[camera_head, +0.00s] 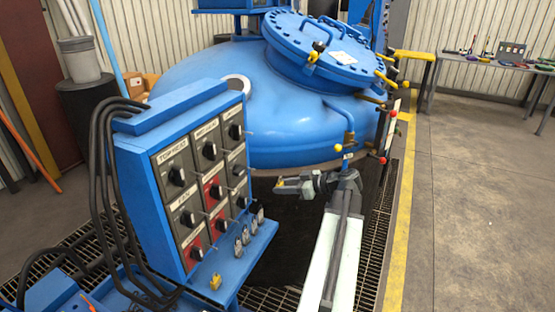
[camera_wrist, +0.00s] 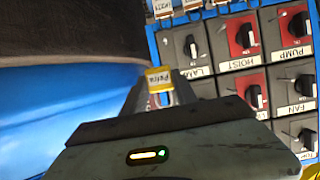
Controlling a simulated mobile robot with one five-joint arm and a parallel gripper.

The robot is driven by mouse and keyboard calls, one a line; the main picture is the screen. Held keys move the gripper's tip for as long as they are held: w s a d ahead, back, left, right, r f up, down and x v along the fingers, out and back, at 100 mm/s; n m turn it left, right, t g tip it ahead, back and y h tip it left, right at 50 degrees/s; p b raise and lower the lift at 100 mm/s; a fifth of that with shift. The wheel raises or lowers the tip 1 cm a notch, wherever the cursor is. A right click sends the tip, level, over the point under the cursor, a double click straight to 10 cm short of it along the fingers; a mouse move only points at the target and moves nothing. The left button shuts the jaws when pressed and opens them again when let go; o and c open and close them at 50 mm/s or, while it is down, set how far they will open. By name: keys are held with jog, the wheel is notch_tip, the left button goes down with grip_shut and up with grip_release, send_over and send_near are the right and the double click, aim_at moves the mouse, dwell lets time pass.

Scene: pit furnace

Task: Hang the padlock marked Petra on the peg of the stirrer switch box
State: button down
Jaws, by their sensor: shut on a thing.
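My gripper (camera_head: 285,186) is shut on a small yellow padlock (camera_wrist: 159,80), whose label reads Petra in the wrist view. The fingers hold it out to the right of the blue switch panel (camera_head: 148,185), apart from it. The panel carries grey and red switch boxes in rows, each with a dark knob and a white label. In the wrist view the labels Lamp, Hoist (camera_wrist: 239,62), Pump (camera_wrist: 292,52) and Fan (camera_wrist: 296,107) can be read. I cannot read a Stirrer label in either view, and its peg cannot be picked out.
A ledge below the panel holds another yellow padlock (camera_head: 215,281) and several grey ones (camera_head: 245,235). Black cables (camera_head: 102,190) loop at the panel's left. The big blue vessel (camera_head: 290,110) stands behind my gripper. Open floor (camera_head: 475,190) lies at the right.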

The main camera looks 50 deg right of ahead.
jog(key=r, duration=0.1)
jog(key=w+a+r+p, duration=0.1)
jog(key=a+r, duration=0.1)
jog(key=shift+w+a+r, duration=0.15)
jog(key=shift+w+r, duration=0.15)
jog(key=shift+r, duration=0.05)
jog(key=shift+w+a+f+b, duration=0.1)
jog(key=shift+w+a+f, duration=0.2)
jog(key=shift+w, duration=1)
jog(key=shift+w+a+f+b, duration=0.15)
jog(key=shift+w+a, duration=0.2)
jog(key=shift+w, duration=1)
jog(key=shift+w+a+f+b, duration=0.15)
jog(key=shift+w+a, duration=0.2)
jog(key=shift+w, duration=0.95)
jog(key=c, duration=0.9)
grip_release()
